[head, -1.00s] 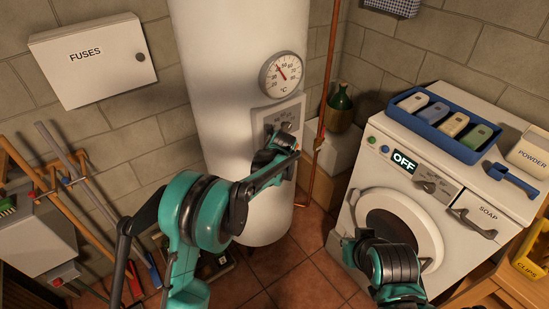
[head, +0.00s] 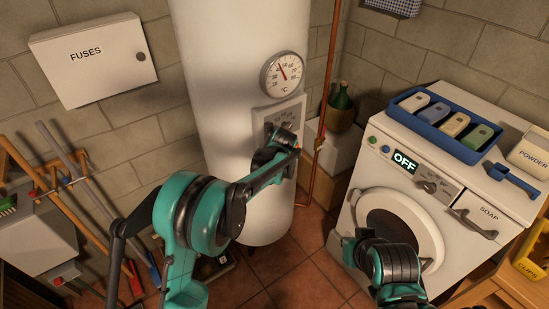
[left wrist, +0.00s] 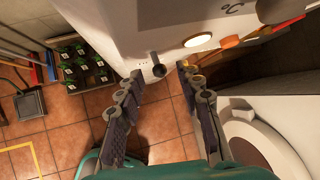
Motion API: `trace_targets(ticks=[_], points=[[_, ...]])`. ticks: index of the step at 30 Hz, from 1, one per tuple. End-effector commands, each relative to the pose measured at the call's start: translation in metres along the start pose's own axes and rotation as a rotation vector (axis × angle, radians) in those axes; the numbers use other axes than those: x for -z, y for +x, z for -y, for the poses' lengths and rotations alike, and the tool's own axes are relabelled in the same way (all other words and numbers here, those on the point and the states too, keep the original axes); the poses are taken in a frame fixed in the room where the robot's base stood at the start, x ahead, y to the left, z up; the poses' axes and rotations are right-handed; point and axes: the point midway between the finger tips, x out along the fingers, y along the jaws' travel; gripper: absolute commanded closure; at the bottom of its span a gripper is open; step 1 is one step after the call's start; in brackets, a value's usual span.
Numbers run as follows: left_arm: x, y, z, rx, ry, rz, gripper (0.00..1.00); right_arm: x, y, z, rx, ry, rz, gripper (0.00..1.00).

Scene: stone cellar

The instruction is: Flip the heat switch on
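The white boiler (head: 222,80) carries a round dial thermometer (head: 283,74) and, below it, a grey control panel (head: 286,115). My left gripper (head: 285,142) is in front of the panel's lower part and hides some of it in the head view. In the left wrist view a black knob-like switch (left wrist: 159,71) sticks out of the panel beside a bright round lamp (left wrist: 197,40). There my left gripper (left wrist: 160,76) is open, its fingers on either side of the knob; contact cannot be told. My right gripper (head: 352,244) is by the washing machine, its fingers unclear.
A copper pipe (head: 323,120) runs right of the boiler. A fuse box (head: 92,60) hangs at left, above long-handled tools (head: 68,160).

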Motion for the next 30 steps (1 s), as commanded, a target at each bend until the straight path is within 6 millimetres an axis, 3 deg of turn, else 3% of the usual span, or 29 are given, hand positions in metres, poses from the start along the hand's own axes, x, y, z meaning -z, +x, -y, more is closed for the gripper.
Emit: trace_targets(ticks=[9, 15, 30], points=[[0.001, -0.069, 0.000, 0.001, 0.001, -0.001, 0.64, 0.000, 0.000, 0.000, 0.000, 0.000, 0.000, 1.00], [0.001, -0.098, 0.000, 0.000, 0.000, -0.001, 0.64, 0.000, 0.000, 0.000, 0.000, 0.000, 0.000, 1.00], [0.000, -0.105, 0.000, 0.000, 0.000, 0.000, 0.64, 0.000, 0.000, 0.000, 0.000, 0.000, 0.000, 1.00]])
